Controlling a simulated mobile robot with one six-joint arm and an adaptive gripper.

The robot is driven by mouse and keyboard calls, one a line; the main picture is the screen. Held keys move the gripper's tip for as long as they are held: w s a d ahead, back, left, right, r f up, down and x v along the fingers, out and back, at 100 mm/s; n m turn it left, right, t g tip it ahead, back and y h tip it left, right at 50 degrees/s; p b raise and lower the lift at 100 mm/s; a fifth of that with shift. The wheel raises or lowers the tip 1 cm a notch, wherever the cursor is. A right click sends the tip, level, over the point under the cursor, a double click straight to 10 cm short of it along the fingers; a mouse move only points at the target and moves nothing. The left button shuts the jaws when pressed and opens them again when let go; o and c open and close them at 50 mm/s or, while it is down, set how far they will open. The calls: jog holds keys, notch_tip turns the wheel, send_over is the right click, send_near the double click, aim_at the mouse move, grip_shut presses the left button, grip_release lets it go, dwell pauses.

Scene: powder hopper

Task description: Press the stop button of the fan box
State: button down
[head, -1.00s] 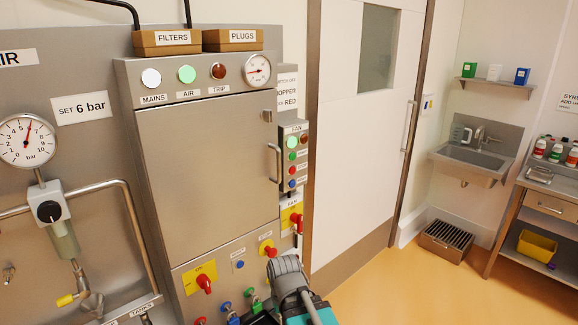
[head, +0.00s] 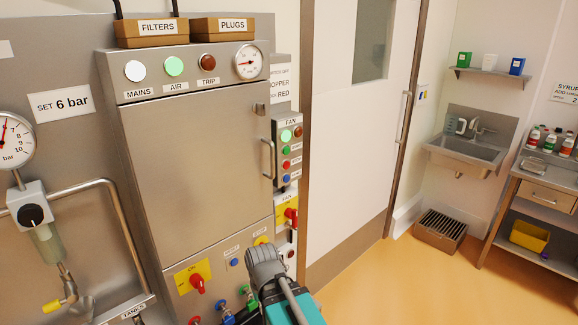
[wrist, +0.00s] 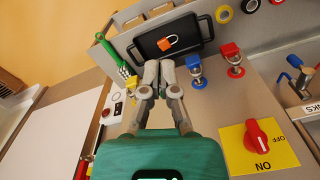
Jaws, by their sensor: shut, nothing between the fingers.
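The fan box (head: 288,158) is a narrow grey box on the right side of the steel cabinet, under a FAN label. It carries a green and a dark red lamp at its top and green, red and blue buttons below. The red button (head: 286,164) sits in the middle; its small label is hard to read. My gripper (head: 262,258) is lower and nearer than the fan box, apart from it, in front of the cabinet's lower panel. In the wrist view my gripper (wrist: 158,68) is shut and empty. I cannot make out the fan box's buttons there.
Below the fan box is a yellow FAN switch (head: 290,213) with a red handle. The cabinet door handle (head: 268,158) sticks out just left of the box. Another yellow switch (wrist: 258,147) and a black tray (wrist: 170,40) show in the wrist view.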

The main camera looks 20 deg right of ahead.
aim_at(286, 169)
jog(key=w+d+r+m+t+y+p, duration=0.35)
jog(key=w+d+r+p, duration=0.55)
jog(key=w+r+p, duration=0.3)
jog(key=w+d+r+m+t+y+p, duration=0.1)
jog(key=w+d+r+t+p, duration=0.1)
jog(key=d+r, duration=0.5)
jog(key=w+d+r+m+t+y+p, duration=0.1)
jog(key=w+d+r+m+y+p, duration=0.1)
jog(key=w+d+r+p, duration=0.3)
jog(key=w+d+r, duration=0.1)
jog(key=d+r, duration=0.1)
jog(key=d, duration=0.1)
jog(key=shift+w+d+t, duration=0.15)
jog(key=shift+d+t, duration=0.05)
jog(key=shift+t, duration=0.15)
jog(key=shift+w+m, duration=0.2)
jog(key=shift+m, duration=0.05)
jog(key=shift+w+a, duration=0.5)
jog(key=shift+w, duration=0.8)
jog(key=shift+w+a, duration=0.5)
jog(key=shift+w, duration=0.85)
jog(key=shift+w+a, duration=0.5)
jog(key=shift+w, duration=0.8)
jog(key=shift+w+a, duration=0.3)
jog(key=shift+w, duration=0.35)
jog(key=shift+s, duration=0.15)
jog(key=shift+s+d, duration=0.3)
jog(key=shift+s, duration=0.3)
